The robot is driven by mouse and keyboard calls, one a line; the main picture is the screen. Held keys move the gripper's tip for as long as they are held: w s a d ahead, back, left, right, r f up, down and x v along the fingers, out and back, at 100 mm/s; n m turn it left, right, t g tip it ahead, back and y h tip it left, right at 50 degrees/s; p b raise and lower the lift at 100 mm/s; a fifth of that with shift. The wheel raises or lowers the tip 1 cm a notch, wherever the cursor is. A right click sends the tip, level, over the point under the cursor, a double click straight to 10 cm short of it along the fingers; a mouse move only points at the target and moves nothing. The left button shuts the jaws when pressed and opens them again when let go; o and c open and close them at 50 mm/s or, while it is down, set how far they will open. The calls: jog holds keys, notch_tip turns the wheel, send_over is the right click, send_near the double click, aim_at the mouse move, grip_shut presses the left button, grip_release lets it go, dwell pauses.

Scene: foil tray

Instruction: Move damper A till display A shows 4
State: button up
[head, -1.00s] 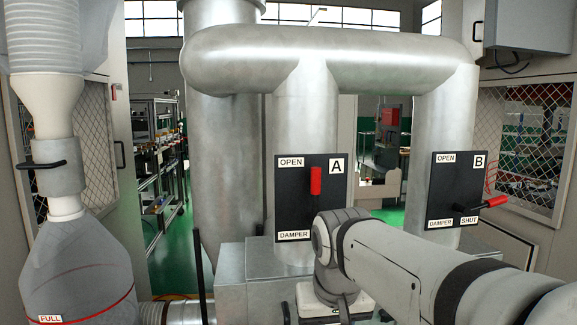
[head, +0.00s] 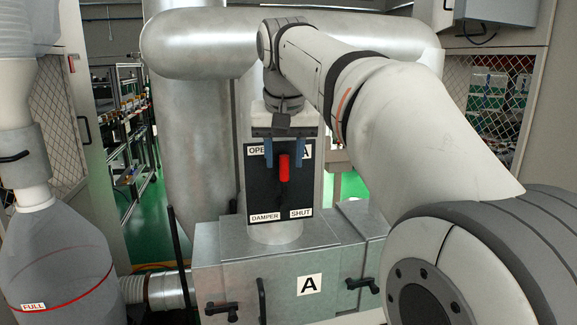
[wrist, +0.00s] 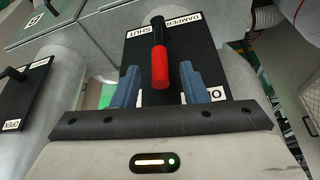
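Damper A is a black plate (head: 262,196) with OPEN, DAMPER and SHUT labels, fixed on a metal duct. Its red-gripped lever (head: 283,168) points up towards the OPEN side; the wrist view shows the lever (wrist: 160,66) too. My gripper (head: 289,160) is open in front of the plate, its blue fingers pointing down in the head view. In the wrist view, my gripper (wrist: 158,72) has one finger on either side of the red grip, with gaps on both sides. Whether the fingers reach its depth is unclear. I see no display A reading.
A metal box (head: 237,270) marked A, with black handles, stands below the damper. A clear bag (head: 60,260) marked FULL hangs at the left. My arm covers damper B in the head view; part of another labelled black plate (wrist: 22,90) shows in the wrist view.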

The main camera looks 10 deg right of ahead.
aim_at(283, 180)
jog(key=shift+x, duration=1.65)
jog(key=shift+c, duration=0.2)
grip_shut()
